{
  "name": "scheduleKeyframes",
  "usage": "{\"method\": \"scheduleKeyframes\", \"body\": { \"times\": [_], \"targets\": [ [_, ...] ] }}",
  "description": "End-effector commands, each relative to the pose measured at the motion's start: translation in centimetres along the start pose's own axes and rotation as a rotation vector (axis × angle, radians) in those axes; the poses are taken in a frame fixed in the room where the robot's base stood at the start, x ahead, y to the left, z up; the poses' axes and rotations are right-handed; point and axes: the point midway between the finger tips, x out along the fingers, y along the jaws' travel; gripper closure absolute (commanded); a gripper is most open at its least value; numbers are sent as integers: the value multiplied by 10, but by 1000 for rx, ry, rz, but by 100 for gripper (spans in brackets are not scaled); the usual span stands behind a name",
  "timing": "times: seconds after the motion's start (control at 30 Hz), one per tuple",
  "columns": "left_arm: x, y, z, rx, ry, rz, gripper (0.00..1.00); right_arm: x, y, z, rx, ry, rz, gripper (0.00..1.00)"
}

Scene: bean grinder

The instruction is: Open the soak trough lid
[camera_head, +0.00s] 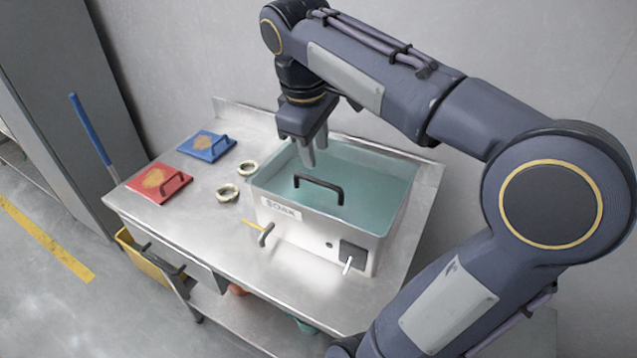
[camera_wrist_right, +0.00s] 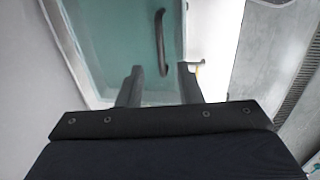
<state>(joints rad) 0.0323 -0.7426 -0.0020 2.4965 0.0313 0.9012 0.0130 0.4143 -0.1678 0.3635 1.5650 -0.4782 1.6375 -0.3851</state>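The soak trough (camera_head: 311,232) is a steel box with a "SOAK" label on its front, standing on the steel bench. A teal, see-through-looking lid (camera_head: 368,172) appears to lie across its top. A black bar handle (camera_head: 320,185) stands near the lid's front edge; it also shows in the right wrist view (camera_wrist_right: 161,40). My right gripper (camera_head: 312,156) points down over the back left part of the trough, behind the handle and apart from it. Its fingers are spread with nothing between them in the right wrist view (camera_wrist_right: 158,82). My left gripper is out of view.
A red board (camera_head: 160,184) and a blue board (camera_head: 207,146) lie on the bench's left side. Several pale rings (camera_head: 228,192) lie beside the trough. A yellow-tipped lever (camera_head: 265,235) and a white lever (camera_head: 348,265) are at the trough's front. The wall stands close behind.

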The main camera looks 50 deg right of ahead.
Motion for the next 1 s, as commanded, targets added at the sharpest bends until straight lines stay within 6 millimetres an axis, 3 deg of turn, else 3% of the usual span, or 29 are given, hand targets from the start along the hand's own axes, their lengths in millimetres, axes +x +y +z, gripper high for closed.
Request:
{"method": "scheduleKeyframes", "body": {
  "times": [0.43, 0.83, 1.0],
  "targets": [
    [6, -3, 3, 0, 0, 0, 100, 64, 0, 0, 2, -2, -2, 67],
    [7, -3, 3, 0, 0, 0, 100, 74, 0, 0, 1, 2, -1, 67],
    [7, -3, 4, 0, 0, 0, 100, 74, 0, 0, 1, 2, -1, 87]
  ]
}}
